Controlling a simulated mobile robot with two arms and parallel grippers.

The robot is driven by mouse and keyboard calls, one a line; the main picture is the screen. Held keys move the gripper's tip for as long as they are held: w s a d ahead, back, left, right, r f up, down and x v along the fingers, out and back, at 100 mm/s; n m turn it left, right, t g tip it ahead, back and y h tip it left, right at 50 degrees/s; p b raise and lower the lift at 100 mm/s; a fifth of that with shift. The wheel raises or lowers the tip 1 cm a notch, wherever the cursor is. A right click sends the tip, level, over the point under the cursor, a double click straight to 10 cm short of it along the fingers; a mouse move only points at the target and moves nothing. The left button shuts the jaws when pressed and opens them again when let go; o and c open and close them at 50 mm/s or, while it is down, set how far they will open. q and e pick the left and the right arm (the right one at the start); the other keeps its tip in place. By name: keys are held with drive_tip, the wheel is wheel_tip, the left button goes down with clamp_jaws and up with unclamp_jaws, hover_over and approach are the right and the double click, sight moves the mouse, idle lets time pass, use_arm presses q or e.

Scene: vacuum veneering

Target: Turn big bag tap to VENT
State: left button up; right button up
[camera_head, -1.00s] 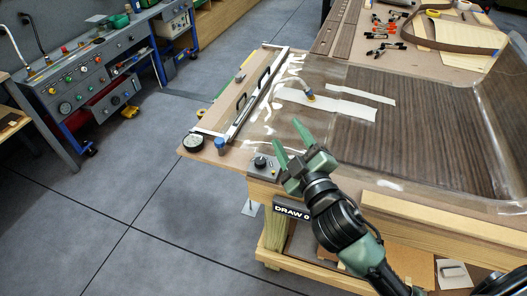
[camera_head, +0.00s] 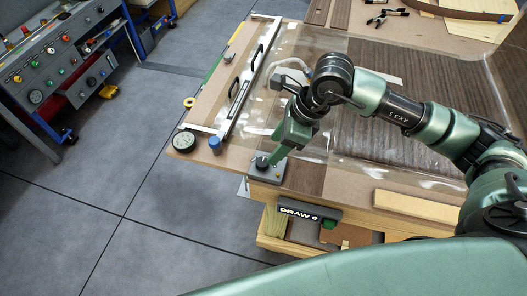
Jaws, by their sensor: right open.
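The tap, a small grey block with a black knob (camera_head: 262,162), sits at the near left corner of the bag table. A dark sign reading DRAW 0 (camera_head: 298,211) is on the table front below it. My right gripper (camera_head: 273,158) is open and points down at the tap, its green fingers right by the knob. I cannot tell whether they touch it. The fingers hide part of the knob and block. My left gripper is not in view.
A clear bag over dark veneer (camera_head: 420,75) covers the table. A wooden strip (camera_head: 415,206) lies along the front edge. A control bench (camera_head: 50,75) stands across open floor.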

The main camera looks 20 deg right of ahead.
sight(263, 162)
drive_tip(key=p+x, duration=0.1)
drive_tip(key=x, duration=0.5)
drive_tip(key=shift+s+a+p, duration=0.1)
drive_tip(key=shift+a+p, duration=0.1)
drive_tip(key=shift+p, duration=0.2)
drive_tip(key=shift+a+f, duration=0.1)
drive_tip(key=shift+f, duration=0.3)
clamp_jaws()
